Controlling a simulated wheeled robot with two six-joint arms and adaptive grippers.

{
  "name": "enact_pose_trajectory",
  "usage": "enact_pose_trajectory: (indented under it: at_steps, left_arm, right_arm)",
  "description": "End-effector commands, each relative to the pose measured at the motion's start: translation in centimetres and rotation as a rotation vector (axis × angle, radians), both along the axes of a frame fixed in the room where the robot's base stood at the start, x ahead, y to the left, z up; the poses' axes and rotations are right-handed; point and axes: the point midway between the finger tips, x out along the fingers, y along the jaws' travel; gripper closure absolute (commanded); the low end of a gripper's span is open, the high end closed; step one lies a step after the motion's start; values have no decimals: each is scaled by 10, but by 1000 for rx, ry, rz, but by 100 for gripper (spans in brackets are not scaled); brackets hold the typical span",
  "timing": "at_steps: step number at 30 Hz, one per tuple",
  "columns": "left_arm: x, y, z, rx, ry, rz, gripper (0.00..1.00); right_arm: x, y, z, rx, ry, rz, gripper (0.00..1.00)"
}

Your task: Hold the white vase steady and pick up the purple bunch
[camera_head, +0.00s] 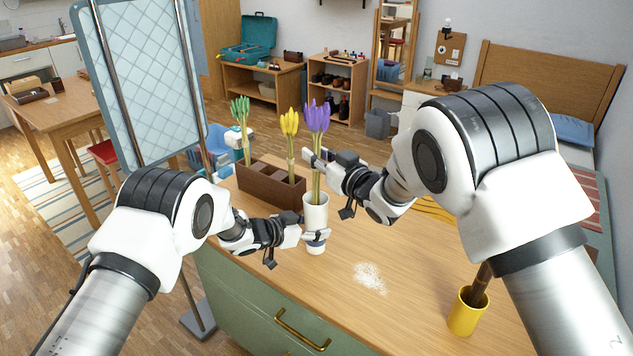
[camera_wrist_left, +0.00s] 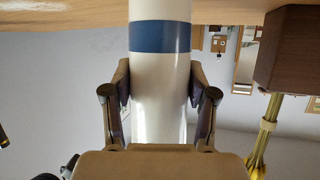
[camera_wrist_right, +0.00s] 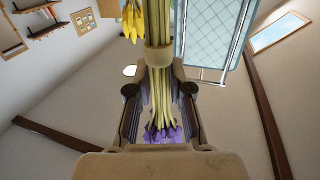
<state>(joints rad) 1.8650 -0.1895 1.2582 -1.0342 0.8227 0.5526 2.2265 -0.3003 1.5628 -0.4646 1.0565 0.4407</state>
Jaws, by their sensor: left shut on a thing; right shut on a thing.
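The white vase (camera_head: 315,215) stands upright on the wooden top, with a blue band near its base that shows in the left wrist view (camera_wrist_left: 160,36). My left gripper (camera_head: 317,236) is shut on the vase low on its body, with a finger on each side (camera_wrist_left: 160,95). The purple bunch (camera_head: 317,117) is upright, its stems running down to the vase's mouth. My right gripper (camera_head: 314,160) is shut on the stems below the purple heads. In the right wrist view the heads (camera_wrist_right: 163,133) and a pale tie (camera_wrist_right: 158,60) show. The stem ends are hidden.
A brown divided box (camera_head: 272,187) behind the vase holds a yellow bunch (camera_head: 289,123), close beside the purple one, and a green bunch (camera_head: 240,111). A white speckled patch (camera_head: 369,278) and a yellow cup (camera_head: 464,317) are at the right. The green cabinet front has a brass handle (camera_head: 302,330).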

Motion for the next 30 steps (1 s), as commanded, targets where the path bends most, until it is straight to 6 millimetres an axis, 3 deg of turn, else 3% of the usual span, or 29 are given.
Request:
enact_pose_trajectory:
  at_steps: [3,9,19,20,21,22,30]
  left_arm:
    - [0,0,-1,2,1,0,91]
    - [0,0,-1,2,1,0,91]
    - [0,0,-1,2,1,0,91]
    - [0,0,-1,2,1,0,32]
    - [0,0,-1,2,1,0,18]
    - [0,0,-1,2,1,0,13]
    - [0,0,0,0,0,0,13]
  right_arm:
    - [0,0,40,0,-6,0,100]
    - [0,0,79,1,-1,1,100]
    - [0,0,87,1,1,0,100]
    - [0,0,87,1,1,0,100]
    - [0,0,87,1,1,0,100]
    - [0,0,87,1,1,0,100]
    - [0,0,87,1,1,0,100]
